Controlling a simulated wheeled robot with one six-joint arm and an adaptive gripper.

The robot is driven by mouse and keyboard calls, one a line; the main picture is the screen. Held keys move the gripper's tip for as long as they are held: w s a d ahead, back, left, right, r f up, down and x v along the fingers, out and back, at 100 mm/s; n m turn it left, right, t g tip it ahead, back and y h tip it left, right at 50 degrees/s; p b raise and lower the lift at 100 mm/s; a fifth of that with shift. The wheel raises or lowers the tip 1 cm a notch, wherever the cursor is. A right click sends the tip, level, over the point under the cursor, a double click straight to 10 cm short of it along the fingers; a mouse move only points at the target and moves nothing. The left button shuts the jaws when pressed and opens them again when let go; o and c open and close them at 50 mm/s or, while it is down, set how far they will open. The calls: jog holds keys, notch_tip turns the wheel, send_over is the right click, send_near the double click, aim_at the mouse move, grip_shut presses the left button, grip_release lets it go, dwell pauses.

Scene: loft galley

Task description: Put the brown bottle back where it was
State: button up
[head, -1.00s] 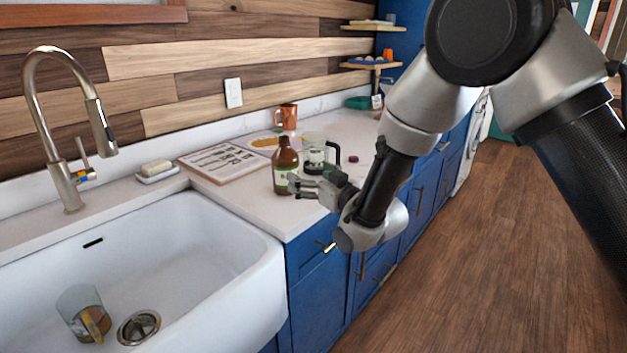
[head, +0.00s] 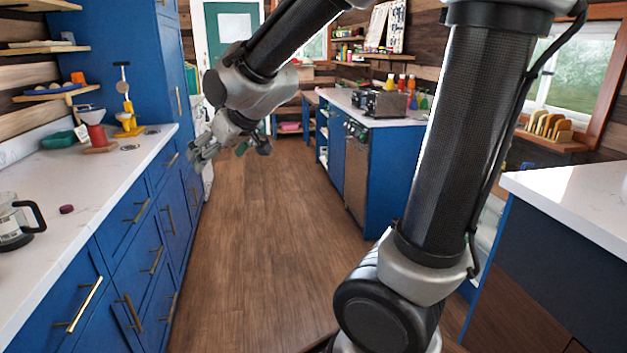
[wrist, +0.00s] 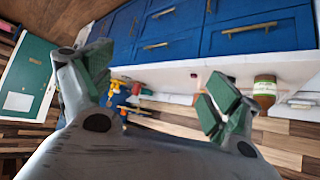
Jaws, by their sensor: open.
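The brown bottle (wrist: 265,93), with a pale green-and-white label, shows in the wrist view, standing on the white counter (wrist: 170,76) beyond my right finger. That view is turned over, with the blue drawers at the top. The bottle is outside the head view. My gripper (head: 205,152) is in the air over the floor side of the counter's front edge in the head view.
A glass coffee pot (head: 15,222) and a small dark red object (head: 67,209) are on the left counter (head: 95,195). A red-and-white grinder-like item (head: 95,130) and a yellow device (head: 128,112) stand farther back. Wood floor (head: 260,230) is clear between the counters.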

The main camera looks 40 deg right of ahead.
jog(key=s+d+m+g+h, duration=0.1)
jog(key=s+d, duration=0.4)
jog(key=s, duration=0.3)
jog(key=s+d+f+m+g+h, duration=0.1)
jog(key=s+d+g, duration=0.1)
jog(key=s+d, duration=0.3)
jog(key=s+d+m+g+h, duration=0.1)
jog(key=s+d, duration=0.4)
jog(key=s, duration=0.6)
jog(key=shift+s+f+m+g, duration=0.15)
jog(key=shift+s+m+g, duration=0.15)
jog(key=shift+s+m, duration=0.1)
